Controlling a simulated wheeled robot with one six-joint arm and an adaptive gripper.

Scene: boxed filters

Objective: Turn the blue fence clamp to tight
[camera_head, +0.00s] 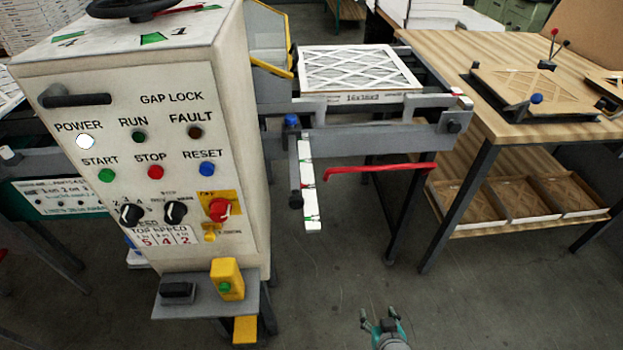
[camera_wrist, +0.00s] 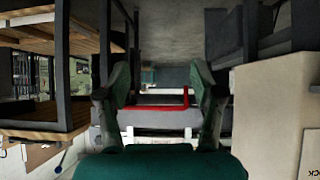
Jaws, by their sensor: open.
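A small blue knob (camera_head: 291,120), which looks like the fence clamp, sits on the conveyor's grey side rail, at the top of a white scale strip (camera_head: 308,185) with green marks. Whether it is tight or loose cannot be told. A dark rod with a black end hangs beside the strip. My gripper (camera_head: 381,322) is at the bottom of the head view, low over the floor, well in front of and below the knob. It is open and empty. In the wrist view its two dark green fingers (camera_wrist: 160,85) stand wide apart; the knob cannot be made out there.
A red bar (camera_head: 380,168) juts out below the rail; it also shows in the wrist view (camera_wrist: 160,107). A control cabinet (camera_head: 150,150) stands left. A boxed filter (camera_head: 358,72) lies on the conveyor. A wooden table (camera_head: 500,110) stands right. Floor between is clear.

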